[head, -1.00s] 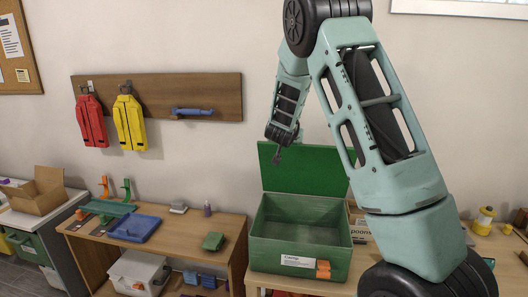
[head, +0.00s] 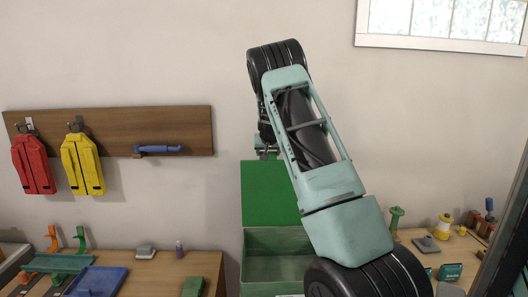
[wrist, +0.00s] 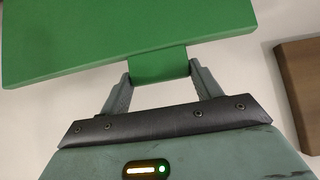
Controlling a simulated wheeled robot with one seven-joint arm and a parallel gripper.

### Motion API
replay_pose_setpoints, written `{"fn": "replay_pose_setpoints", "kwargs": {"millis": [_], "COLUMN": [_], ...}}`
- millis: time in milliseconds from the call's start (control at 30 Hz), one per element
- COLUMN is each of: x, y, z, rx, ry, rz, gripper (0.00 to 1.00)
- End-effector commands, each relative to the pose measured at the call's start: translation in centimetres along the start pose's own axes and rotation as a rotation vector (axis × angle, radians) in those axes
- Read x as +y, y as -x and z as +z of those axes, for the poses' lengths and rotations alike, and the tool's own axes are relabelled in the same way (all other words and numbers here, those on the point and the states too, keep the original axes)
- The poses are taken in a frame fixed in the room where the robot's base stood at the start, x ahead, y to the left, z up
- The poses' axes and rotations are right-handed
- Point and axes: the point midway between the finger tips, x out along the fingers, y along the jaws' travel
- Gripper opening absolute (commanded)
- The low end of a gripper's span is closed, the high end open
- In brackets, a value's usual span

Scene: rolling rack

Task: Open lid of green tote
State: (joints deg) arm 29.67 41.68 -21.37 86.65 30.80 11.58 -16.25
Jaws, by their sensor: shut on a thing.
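The inside of the tote shows in the head view, partly hidden by my arm. My gripper (head: 266,154) is at the top edge of the lid. In the wrist view my gripper (wrist: 158,80) is shut on a green tab at the edge of the lid (wrist: 120,30), one finger on each side of the tab.
A wooden wall board (head: 112,128) holds a red item (head: 33,165), a yellow item (head: 82,165) and a blue tool (head: 158,150). A blue tray (head: 95,281) lies on the left table. Several small items stand on the right table, including a green-handled tool (head: 396,218).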

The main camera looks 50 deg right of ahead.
Motion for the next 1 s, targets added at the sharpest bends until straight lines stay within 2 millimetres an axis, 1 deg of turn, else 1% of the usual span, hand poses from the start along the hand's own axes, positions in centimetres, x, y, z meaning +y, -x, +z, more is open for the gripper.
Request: {"fn": "replay_pose_setpoints", "kwargs": {"millis": [33, 300, 333, 367, 400, 667, 767, 867, 967, 1000], "x": [0.1, 0.0, 0.0, 0.0, 0.0, 0.0, -0.1, -0.1, -0.1, -0.2], "y": [0.2, 0.1, 0.1, 0.1, 0.1, 0.1, 0.3, 1.2, 2.6, 3.5], "z": [-0.4, -0.4, -0.4, -0.4, -0.4, -0.2, -0.1, -0.1, 0.1, 0.0], "rx": [0.008, 0.009, 0.009, 0.009, 0.008, 0.004, 0.004, 0.005, 0.005, 0.007], "ry": [-0.001, -0.002, -0.002, -0.002, -0.002, -0.001, 0.0, 0.0, 0.0, 0.0], "rz": [0.0, -0.001, -0.001, -0.001, -0.001, -0.001, -0.001, -0.002, -0.003, -0.003], "gripper": [0.23, 0.23, 0.66, 0.75, 0.85, 0.85, 0.85, 0.85, 0.85, 0.85]}}
